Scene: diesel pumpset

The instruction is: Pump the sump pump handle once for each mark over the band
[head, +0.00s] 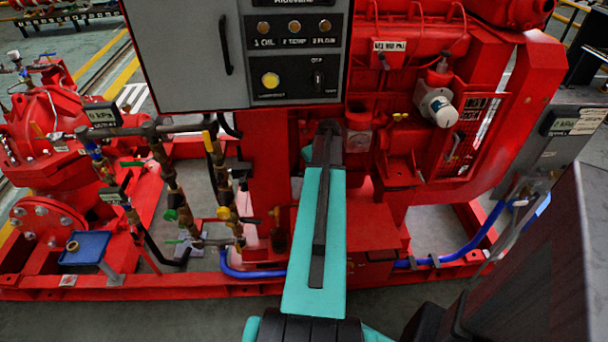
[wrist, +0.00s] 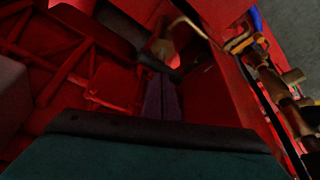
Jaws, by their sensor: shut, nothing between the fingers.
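My gripper (wrist: 160,97) shows in the wrist view as two dark, purplish fingers side by side with no gap between them. It is shut and empty, in dim light among red frame parts. In the head view my teal arm reaches up the middle toward the red engine, and the fingers are hidden. I cannot pick out the sump pump handle for sure in either view. I see no band with marks that I can read. A similar labelled plate (head: 578,121) is at right.
A grey control panel (head: 186,55) with lamps and a switch hangs above. Brass-valved pipes (head: 170,185) stand left of my arm. A blue tray (head: 88,247) is at lower left. Blue hoses (head: 470,243) run along the red base. Grey floor is free in front.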

